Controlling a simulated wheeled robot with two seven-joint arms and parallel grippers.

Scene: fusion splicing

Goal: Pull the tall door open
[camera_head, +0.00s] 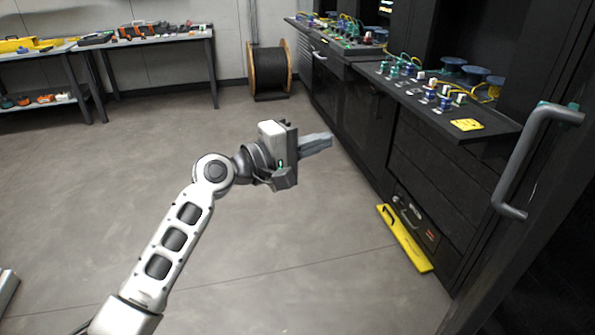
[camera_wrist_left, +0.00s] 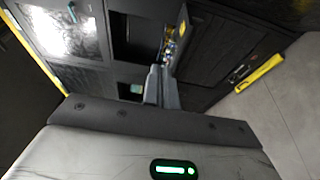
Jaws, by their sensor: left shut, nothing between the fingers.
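The tall dark door (camera_head: 553,235) stands at the right edge of the head view, partly cut off by the frame. It carries a long grey bar handle (camera_head: 517,160) with greenish patches near its top. My left gripper (camera_head: 328,142) is in mid-air over the floor, left of the handle and well apart from it. Its fingers are together and hold nothing. They also show in the left wrist view (camera_wrist_left: 161,82), pointing toward the dark cabinets. My right gripper is not in view.
A dark console shelf (camera_head: 465,128) with knobs and cables juts out between my left gripper and the handle. A yellow bar (camera_head: 405,238) lies at the cabinet's foot. A cable drum (camera_head: 269,72) and a workbench (camera_head: 150,42) stand at the back. The middle floor is clear.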

